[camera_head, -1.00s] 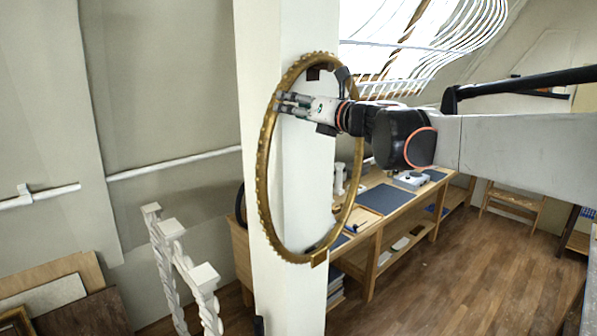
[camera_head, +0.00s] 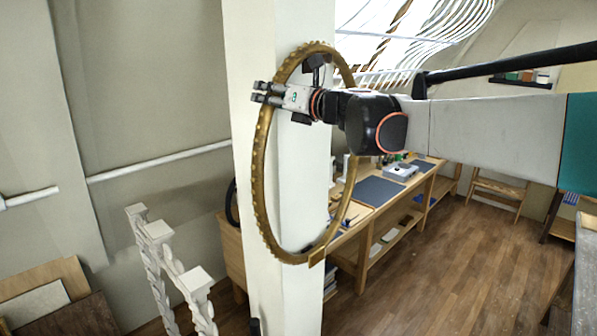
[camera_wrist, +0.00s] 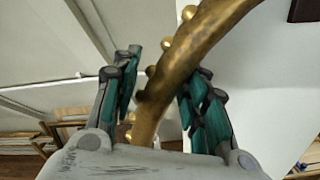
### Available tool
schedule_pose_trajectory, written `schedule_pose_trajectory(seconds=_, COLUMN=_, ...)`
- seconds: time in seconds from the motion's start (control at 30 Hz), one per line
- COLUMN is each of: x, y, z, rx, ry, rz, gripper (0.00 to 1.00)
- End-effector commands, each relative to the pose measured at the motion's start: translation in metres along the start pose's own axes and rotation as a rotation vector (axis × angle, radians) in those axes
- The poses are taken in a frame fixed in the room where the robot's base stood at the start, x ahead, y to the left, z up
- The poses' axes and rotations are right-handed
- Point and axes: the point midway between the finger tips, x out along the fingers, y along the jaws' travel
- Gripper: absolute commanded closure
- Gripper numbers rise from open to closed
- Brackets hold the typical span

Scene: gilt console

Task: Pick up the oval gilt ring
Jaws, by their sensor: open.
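The oval gilt ring (camera_head: 258,190) is a tall gold oval with a beaded outer edge. It hangs upright against the white post (camera_head: 290,215), with a small block (camera_head: 318,257) at its lower right. My gripper (camera_head: 262,92) reaches in from the right, across the ring's upper left side. In the wrist view the gold rim (camera_wrist: 178,75) passes between my two open fingers (camera_wrist: 160,92). The rim lies nearer the right finger there, and I cannot tell whether it touches it. A dark bracket (camera_head: 314,62) shows at the ring's top, partly behind my wrist.
White carved balusters (camera_head: 160,235) stand at lower left. A wooden workbench (camera_head: 395,205) with dark mats stands behind the post. Curved white rods (camera_head: 430,35) hang at upper right. Boards (camera_head: 50,295) lean at lower left. The wooden floor (camera_head: 445,265) at right is clear.

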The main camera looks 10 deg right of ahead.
Motion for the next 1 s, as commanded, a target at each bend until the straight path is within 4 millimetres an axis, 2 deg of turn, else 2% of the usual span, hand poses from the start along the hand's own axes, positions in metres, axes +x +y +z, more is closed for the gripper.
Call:
schedule_pose_trajectory(seconds=0.03, x=0.0001, y=-0.0001, z=0.0, rx=0.0, ry=0.0, rz=0.0, gripper=0.8)
schedule_pose_trajectory(seconds=0.1, x=0.0, y=-0.0002, z=0.0, rx=0.0, ry=0.0, rz=0.0, gripper=0.95)
schedule_pose_trajectory(seconds=0.13, x=0.0, y=-0.0002, z=0.0, rx=0.0, ry=0.0, rz=0.0, gripper=1.0)
schedule_pose_trajectory(seconds=1.0, x=0.0004, y=0.0006, z=0.0037, rx=-0.003, ry=0.0, rz=0.0, gripper=1.0)
